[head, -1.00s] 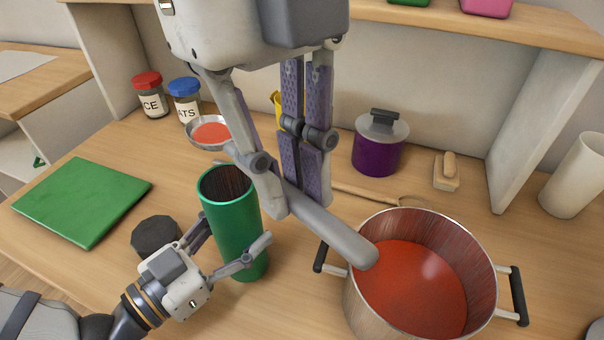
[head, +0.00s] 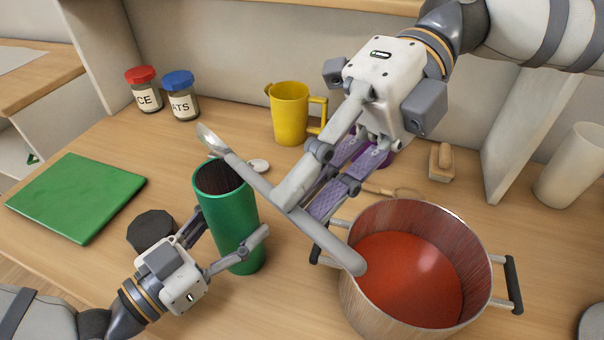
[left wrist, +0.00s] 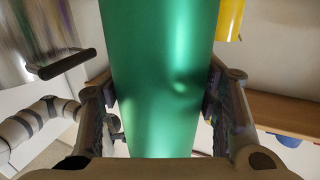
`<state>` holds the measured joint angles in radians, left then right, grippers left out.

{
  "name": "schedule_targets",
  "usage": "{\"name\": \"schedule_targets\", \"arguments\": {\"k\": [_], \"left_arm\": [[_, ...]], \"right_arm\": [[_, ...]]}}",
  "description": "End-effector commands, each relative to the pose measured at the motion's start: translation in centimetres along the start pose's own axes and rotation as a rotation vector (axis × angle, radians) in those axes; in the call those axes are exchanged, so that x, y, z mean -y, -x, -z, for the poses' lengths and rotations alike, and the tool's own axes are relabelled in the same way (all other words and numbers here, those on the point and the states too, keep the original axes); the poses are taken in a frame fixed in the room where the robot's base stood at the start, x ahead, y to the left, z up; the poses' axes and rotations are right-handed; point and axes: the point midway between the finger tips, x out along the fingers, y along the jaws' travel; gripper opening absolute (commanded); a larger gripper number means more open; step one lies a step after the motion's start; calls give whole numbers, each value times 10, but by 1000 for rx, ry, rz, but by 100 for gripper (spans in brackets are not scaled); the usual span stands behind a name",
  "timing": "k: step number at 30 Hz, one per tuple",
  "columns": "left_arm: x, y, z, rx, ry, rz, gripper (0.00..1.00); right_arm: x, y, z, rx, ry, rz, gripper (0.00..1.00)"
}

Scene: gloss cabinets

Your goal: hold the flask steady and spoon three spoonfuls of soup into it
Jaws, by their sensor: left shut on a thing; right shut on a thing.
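The green flask (head: 231,222) stands upright on the worktop with its dark mouth open; it fills the middle of the left wrist view (left wrist: 165,85). My left gripper (head: 228,240) is shut around its sides. My right gripper (head: 305,205) is shut on the grey handle of the spoon (head: 325,242). The spoon's bowl shows just beyond the flask's mouth in the head view, turned on its side, pale, with no soup visible in it. Its height over the mouth is hard to judge. The steel pot (head: 365,305) of red soup (head: 410,275) stands at the right, under the handle's end.
A black lid (head: 152,230) and green board (head: 75,197) lie left of the flask. Two jars (head: 145,95) (head: 181,100) and a yellow jug (head: 290,115) stand behind. A purple pot is partly hidden by my right gripper. A white cup (head: 572,175) stands far right.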

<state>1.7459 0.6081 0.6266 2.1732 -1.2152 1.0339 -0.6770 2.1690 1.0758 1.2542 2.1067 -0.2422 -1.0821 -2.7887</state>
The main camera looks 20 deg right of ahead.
Motion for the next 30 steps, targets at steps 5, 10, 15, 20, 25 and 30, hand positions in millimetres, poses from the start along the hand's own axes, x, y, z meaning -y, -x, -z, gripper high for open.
{"name": "schedule_targets", "arguments": {"k": [5,10,15,20,25,30], "left_arm": [[0,0,0,0,-1,0,6],[0,0,0,0,-1,0,6],[0,0,0,0,-1,0,6],[0,0,0,0,-1,0,6],[0,0,0,0,-1,0,6],[0,0,0,-1,-1,0,6]], "right_arm": [[-2,0,1,-3,10,-7,0],[-9,-2,1,-4,9,192,0],[-17,-5,1,-2,7,472,0],[-27,-8,1,0,3,801,0],[-36,-9,2,1,-4,1097,0],[-38,-9,2,0,-8,1172,0]]}}
